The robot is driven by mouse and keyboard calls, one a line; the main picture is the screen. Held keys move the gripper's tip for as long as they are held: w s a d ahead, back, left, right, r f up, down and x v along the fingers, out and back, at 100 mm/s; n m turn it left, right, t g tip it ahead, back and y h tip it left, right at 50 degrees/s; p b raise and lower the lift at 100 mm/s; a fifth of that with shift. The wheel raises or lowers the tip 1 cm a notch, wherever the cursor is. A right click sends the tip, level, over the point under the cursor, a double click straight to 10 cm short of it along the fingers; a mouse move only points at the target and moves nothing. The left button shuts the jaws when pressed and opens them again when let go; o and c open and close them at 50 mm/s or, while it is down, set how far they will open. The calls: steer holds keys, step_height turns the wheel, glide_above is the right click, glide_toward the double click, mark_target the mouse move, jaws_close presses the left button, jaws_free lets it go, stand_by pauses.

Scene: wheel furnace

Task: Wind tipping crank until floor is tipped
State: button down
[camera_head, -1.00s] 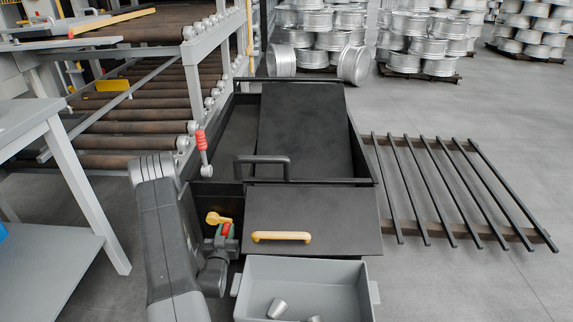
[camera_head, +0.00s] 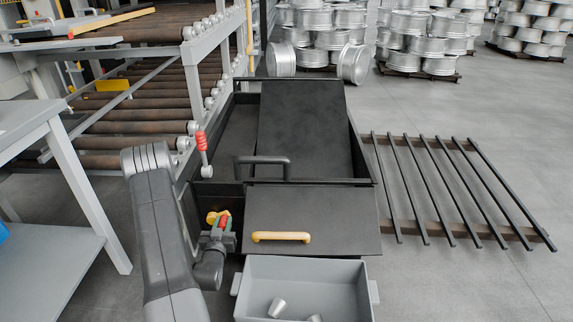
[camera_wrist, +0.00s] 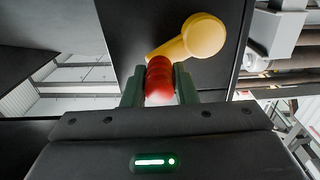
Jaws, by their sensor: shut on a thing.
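The yellow crank (camera_head: 212,217) is on the left side of the black box, below the red-handled lever. In the wrist view its round yellow hub (camera_wrist: 204,36) and short arm lead to a red grip (camera_wrist: 159,78). My gripper (camera_wrist: 160,88) is shut on that red grip, with a green finger on each side. In the head view my gripper (camera_head: 222,226) partly hides the crank. A dark floor plate (camera_head: 305,130) lies in the black box (camera_head: 364,150), its far end appearing raised above the rim.
A flat lid (camera_head: 310,215) with a yellow handle (camera_head: 281,236) is at the front. A grey bin (camera_head: 335,275) with small metal pieces stands before it. A red-handled lever (camera_head: 202,146) and roller conveyor (camera_head: 150,105) are left. A barred rack (camera_head: 450,190) lies right.

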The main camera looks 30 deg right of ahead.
steer(key=shift+w+a+r, duration=0.75)
steer(key=shift+a+r, duration=0.25)
steer(key=shift+a, duration=0.2)
steer(key=shift+w+a+r+b, duration=0.1)
steer(key=shift+w+a+b, duration=0.15)
steer(key=shift+w+a, duration=0.25)
steer(key=shift+w+a+r+b, duration=0.1)
steer(key=shift+w+a+b, duration=0.15)
steer(key=shift+a, duration=0.45)
steer(key=shift+f, duration=0.1)
steer(key=shift+w+a+f+b, duration=0.3)
steer(key=shift+w+a, duration=0.1)
steer(key=shift+a, duration=0.15)
steer(key=shift+w+a+f+b, duration=0.15)
steer(key=shift+w+a+f, duration=0.15)
steer(key=shift+a, duration=0.25)
steer(key=c, duration=1.4)
jaws_free()
steer(key=shift+o, duration=0.4)
steer(key=shift+d, duration=0.1)
